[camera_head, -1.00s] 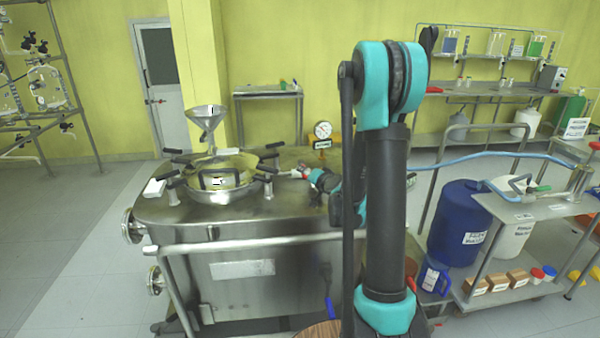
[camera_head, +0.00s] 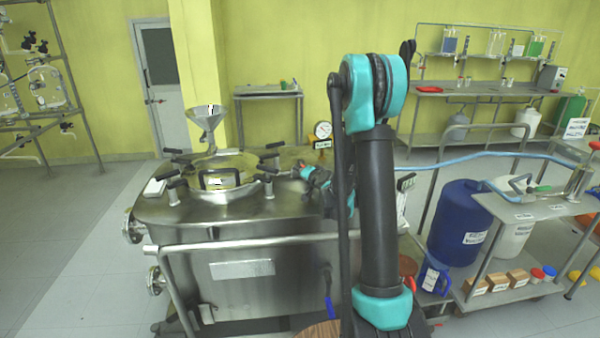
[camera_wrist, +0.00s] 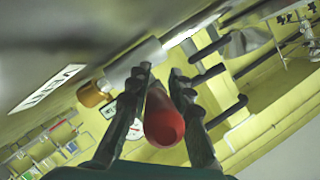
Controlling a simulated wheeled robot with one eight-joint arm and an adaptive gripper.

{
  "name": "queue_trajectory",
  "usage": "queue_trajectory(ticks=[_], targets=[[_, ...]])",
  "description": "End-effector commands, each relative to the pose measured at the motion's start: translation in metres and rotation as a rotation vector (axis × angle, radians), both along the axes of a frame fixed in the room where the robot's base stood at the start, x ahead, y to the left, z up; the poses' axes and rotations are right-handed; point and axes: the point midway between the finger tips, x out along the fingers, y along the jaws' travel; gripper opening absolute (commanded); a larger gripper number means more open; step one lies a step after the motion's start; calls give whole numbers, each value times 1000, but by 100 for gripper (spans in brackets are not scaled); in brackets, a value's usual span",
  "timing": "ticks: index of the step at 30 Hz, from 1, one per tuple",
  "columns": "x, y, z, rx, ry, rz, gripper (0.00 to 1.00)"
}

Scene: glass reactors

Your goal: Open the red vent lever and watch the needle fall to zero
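The red vent lever (camera_wrist: 164,120) shows large in the wrist view, its rounded end toward the camera. My gripper (camera_wrist: 160,72) has one dark finger close along each side of it and looks shut on it; exact contact is hard to see. In the head view my gripper (camera_head: 300,172) is low over the steel vessel's top, right of the round hatch, and hides most of the lever. The round white pressure gauge (camera_head: 323,130) stands behind it on the vessel. The gauge also shows partly behind the left finger in the wrist view (camera_wrist: 109,108). Its needle is too small to read.
The steel vessel (camera_head: 240,275) has a hatch with clamp handles (camera_head: 220,180), a funnel (camera_head: 207,122) and a front rail (camera_head: 250,243). A cart (camera_head: 540,210) with a blue drum (camera_head: 460,222) stands at the right. The floor at left is clear.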

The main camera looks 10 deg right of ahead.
Motion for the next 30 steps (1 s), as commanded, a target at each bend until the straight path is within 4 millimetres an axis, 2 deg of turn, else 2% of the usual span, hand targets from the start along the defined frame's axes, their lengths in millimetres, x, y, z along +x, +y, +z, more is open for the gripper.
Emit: queue_trajectory(ticks=[1,4,23,30], targets=[[0,0,0,0,0,0,11],[0,0,0,0,0,0,0],[0,-1,0,-1,0,5,0],[-1,-5,0,1,1,63,0]])
